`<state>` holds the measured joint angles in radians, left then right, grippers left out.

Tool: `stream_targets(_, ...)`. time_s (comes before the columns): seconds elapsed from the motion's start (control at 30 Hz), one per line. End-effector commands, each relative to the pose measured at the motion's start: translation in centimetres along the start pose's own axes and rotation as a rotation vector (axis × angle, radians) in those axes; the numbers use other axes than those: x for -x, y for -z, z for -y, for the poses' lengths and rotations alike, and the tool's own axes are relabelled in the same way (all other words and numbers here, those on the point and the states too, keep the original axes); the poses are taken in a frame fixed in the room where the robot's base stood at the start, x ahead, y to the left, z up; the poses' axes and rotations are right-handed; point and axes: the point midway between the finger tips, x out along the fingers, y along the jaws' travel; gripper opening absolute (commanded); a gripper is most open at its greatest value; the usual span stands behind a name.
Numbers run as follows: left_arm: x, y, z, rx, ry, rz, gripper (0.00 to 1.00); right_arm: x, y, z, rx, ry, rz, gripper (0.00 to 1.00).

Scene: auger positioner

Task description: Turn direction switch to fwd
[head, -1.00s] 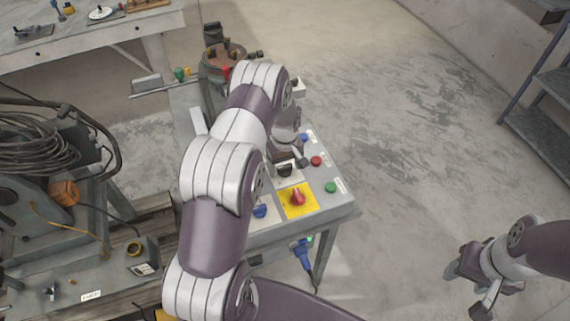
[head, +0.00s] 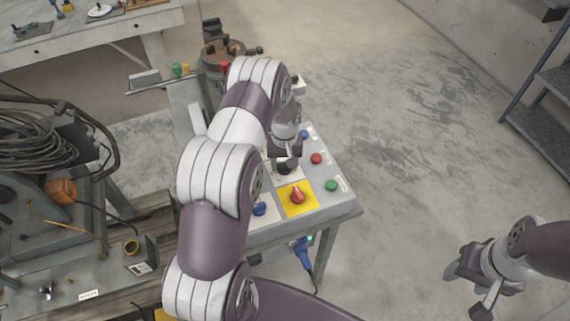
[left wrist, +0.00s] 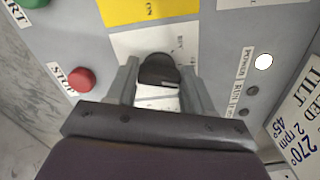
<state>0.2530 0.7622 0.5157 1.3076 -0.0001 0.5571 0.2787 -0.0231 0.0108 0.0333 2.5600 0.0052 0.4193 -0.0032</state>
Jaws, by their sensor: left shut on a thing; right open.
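The direction switch is a black knob (left wrist: 158,72) on a white label plate (left wrist: 140,42) of the control panel. In the left wrist view the letters "REV" show beside it; a "FWD" mark is not readable. My left gripper (left wrist: 160,85) has its two fingers around the knob, one on each side, shut on it. In the head view my left gripper (head: 286,160) is over the panel and mostly covers the black knob. My right gripper (head: 466,290) is open and empty, at the lower right, away from the panel.
A red knob on a yellow plate (head: 310,204) and a blue knob (head: 260,209) sit close to the switch. Red (head: 316,158), green (head: 331,185) and blue (head: 304,134) buttons line the panel's right side. Floor right of the panel is clear.

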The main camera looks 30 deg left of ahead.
Motion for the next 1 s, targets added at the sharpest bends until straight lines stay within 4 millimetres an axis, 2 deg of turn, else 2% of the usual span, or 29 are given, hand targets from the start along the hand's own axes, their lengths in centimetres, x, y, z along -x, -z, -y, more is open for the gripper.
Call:
stream_targets(0.5,0.1,0.2,0.2,-0.367,0.000,-0.004,0.21,-1.4,-0.2,0.0,0.000,0.000,0.000,0.54)
stream_targets(1.0,0.2,0.2,0.2,-0.470,0.000,-0.006,0.21,-1.7,-0.2,0.0,0.000,0.000,0.000,0.54)
